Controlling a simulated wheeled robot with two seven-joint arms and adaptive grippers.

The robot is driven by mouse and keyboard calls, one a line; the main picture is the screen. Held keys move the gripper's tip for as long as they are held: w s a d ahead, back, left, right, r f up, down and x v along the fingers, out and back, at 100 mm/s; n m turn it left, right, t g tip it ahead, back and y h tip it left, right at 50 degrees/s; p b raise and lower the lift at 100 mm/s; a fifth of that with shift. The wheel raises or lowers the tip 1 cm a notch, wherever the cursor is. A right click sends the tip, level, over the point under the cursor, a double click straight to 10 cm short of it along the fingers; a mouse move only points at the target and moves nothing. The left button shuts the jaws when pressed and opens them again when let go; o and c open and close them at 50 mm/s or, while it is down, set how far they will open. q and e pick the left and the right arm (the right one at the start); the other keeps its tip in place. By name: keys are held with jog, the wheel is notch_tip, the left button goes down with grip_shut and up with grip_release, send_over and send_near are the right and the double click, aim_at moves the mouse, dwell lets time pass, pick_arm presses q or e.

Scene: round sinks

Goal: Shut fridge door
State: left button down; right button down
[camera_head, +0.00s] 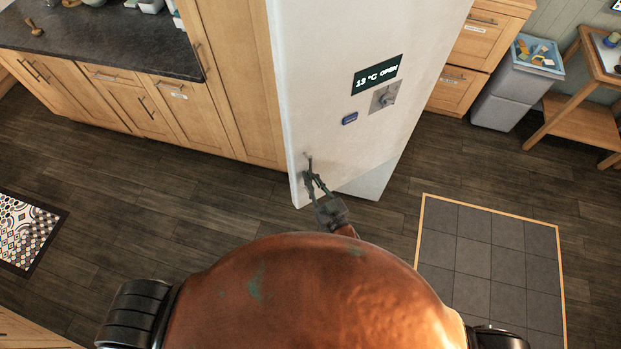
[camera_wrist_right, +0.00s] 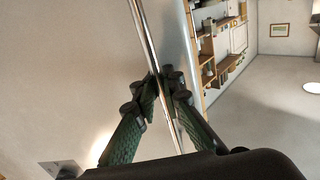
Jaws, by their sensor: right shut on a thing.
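The white fridge door (camera_head: 340,120) stands in the middle of the head view. Its display (camera_head: 377,75) reads "13 °C OPEN". Part of the fridge body (camera_head: 375,182) shows below and behind the door, out of line with it. My right gripper (camera_head: 309,170) is at the lower left part of the door. In the right wrist view its two green fingers are on both sides of a thin shiny metal strip (camera_wrist_right: 145,40) of the door and shut on it. My left gripper is out of view.
Wooden cabinets (camera_head: 165,105) with a dark counter (camera_head: 110,40) stand left of the fridge. A grey bin (camera_head: 500,95) and a wooden side table (camera_head: 578,110) stand at the right. A patterned mat (camera_head: 25,235) lies at the left. The wooden floor around the door is clear.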

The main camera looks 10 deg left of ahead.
jog(key=shift+a, duration=0.1)
jog(key=c, duration=2.3)
grip_release()
jog(key=shift+c, duration=0.2)
jog(key=v, duration=1.2)
jog(key=shift+r, duration=0.1)
